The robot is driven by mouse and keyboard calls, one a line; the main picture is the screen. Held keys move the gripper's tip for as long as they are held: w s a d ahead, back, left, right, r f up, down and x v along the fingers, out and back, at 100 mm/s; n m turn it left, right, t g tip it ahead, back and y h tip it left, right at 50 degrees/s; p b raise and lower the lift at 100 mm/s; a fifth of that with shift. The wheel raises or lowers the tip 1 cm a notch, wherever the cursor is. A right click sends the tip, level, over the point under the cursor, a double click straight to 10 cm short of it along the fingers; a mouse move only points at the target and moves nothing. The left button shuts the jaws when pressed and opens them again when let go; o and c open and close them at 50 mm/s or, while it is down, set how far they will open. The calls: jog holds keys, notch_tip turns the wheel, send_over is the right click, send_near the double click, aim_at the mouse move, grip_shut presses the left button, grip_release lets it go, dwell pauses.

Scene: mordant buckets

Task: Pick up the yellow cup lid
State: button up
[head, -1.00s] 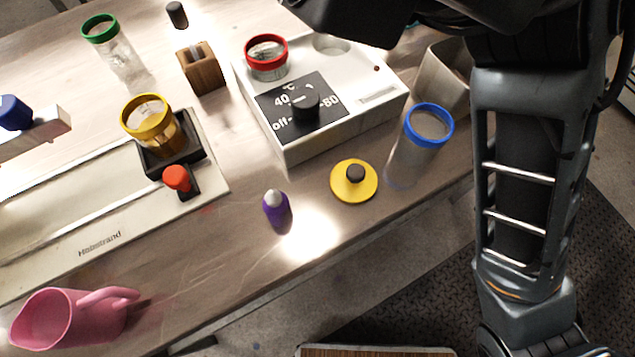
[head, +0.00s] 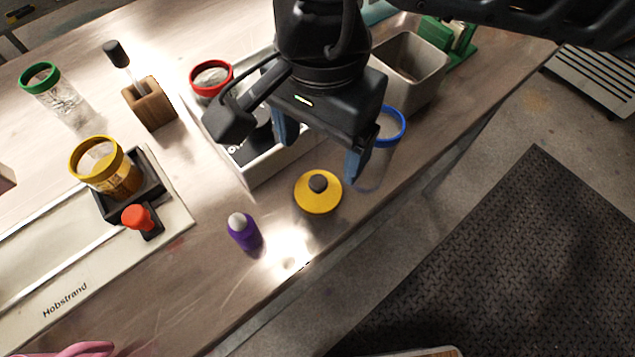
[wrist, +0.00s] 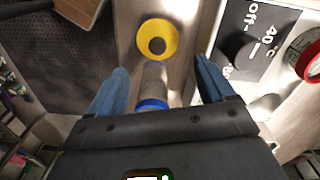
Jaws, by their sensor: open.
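The yellow cup lid (head: 318,197), a flat disc with a dark knob, lies on the table near its front edge in the head view. It also shows in the wrist view (wrist: 158,40), beyond the fingertips. My gripper (head: 322,152) is open, with blue fingers, and is above and behind the lid, apart from it. In the wrist view my gripper (wrist: 160,80) has nothing held between its fingers. The blue-rimmed clear cup (head: 390,128) stands beside the right finger in the head view and is partly hidden. In the wrist view its blue rim (wrist: 151,104) shows between the fingers.
A white heater box (head: 262,170) with a dial stands behind the lid, partly hidden by my gripper. A purple bottle (head: 244,232) stands left of the lid. A metal bin (head: 412,75) is at the back right.

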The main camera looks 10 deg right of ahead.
aim_at(318, 181)
notch_tip(318, 181, down, 2)
jog(key=shift+s+f, duration=0.1)
jog(key=shift+f, duration=0.1)
jog(key=f, duration=0.1)
jog(key=f+p, duration=0.1)
jog(key=f, duration=0.1)
jog(key=shift+s+a+f+p, duration=0.2)
jog(key=shift+s+f+p, duration=0.1)
jog(key=shift+f, duration=0.75)
jog(key=shift+c, duration=0.3)
jog(key=c, duration=0.7)
